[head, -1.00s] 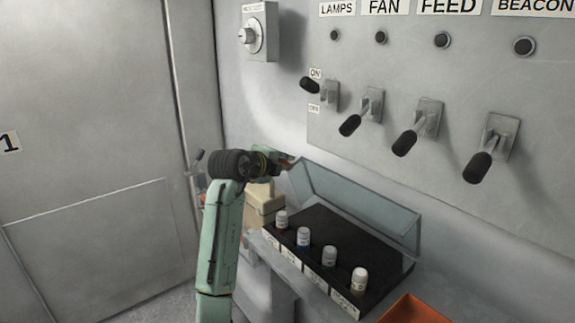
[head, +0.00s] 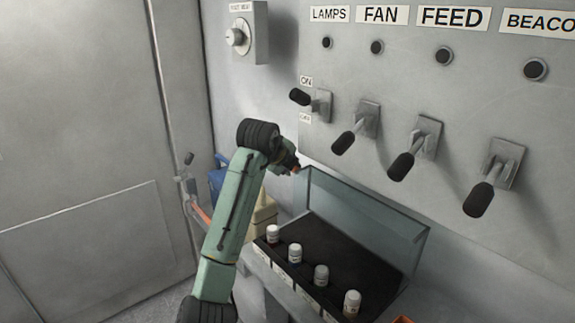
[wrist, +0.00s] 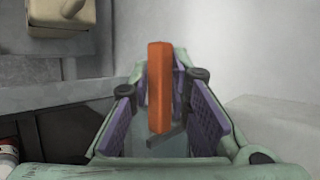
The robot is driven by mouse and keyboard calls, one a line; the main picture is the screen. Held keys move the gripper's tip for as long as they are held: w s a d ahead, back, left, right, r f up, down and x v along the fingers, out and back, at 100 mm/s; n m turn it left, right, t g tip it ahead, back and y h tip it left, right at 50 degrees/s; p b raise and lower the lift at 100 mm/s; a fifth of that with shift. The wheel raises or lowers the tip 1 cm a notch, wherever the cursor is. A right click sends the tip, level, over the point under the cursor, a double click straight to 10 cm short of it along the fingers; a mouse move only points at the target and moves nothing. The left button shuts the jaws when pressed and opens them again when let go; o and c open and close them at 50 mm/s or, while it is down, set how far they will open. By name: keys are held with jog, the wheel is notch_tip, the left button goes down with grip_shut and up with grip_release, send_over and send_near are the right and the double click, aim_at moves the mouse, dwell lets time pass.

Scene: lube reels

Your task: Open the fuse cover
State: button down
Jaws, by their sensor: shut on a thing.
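The fuse cover (head: 362,213) is a clear bluish panel standing raised along the back of the black fuse box (head: 335,240). White-capped fuses (head: 295,253) stand in a row along the box's front. My gripper (head: 295,170) is at the cover's upper left corner, its fingers mostly hidden behind my wrist. In the wrist view my gripper (wrist: 165,115) is shut on an orange bar (wrist: 159,85) between its purple pads. The bar looks like the cover's handle, but its join to the cover is hidden.
Black-handled switches (head: 403,165) stick out of the wall panel above the cover. A rotary knob box (head: 246,35) is on the wall at upper left. A beige box (head: 262,215) and a blue object (head: 217,180) sit left of the fuse box.

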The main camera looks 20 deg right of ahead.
jog(key=shift+r, duration=0.1)
jog(key=c, duration=1.6)
grip_release()
jog(key=shift+s, duration=0.1)
jog(key=v, duration=1.2)
jog(key=shift+a, duration=0.1)
